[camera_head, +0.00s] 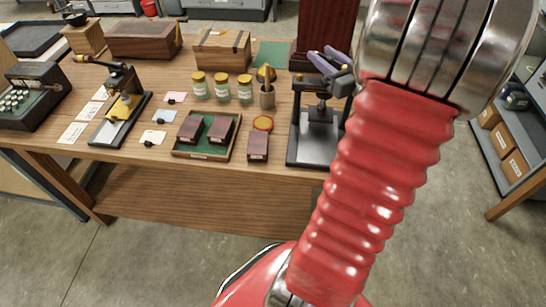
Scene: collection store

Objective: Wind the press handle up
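The press (316,135) stands at the right end of the long wooden table, with a dark flat base, a screw column and a dark head. My red ribbed arm and its silver joint hide its right side. Two purple-grey bars (325,62) lie close together over the press head and run behind my arm. They look like my gripper's fingers, but I cannot be sure. The press handle cannot be made out clearly there. Whether the bars touch the press or hold anything is hidden or too small to tell.
On the table (200,178), a green-lined tray (207,151) with dark red boxes, another dark red box (258,147), several jars and a tool cup (267,97) stand left of the press. A black brass-fitted device (120,105) is farther left. A shelf with boxes (515,165) stands right.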

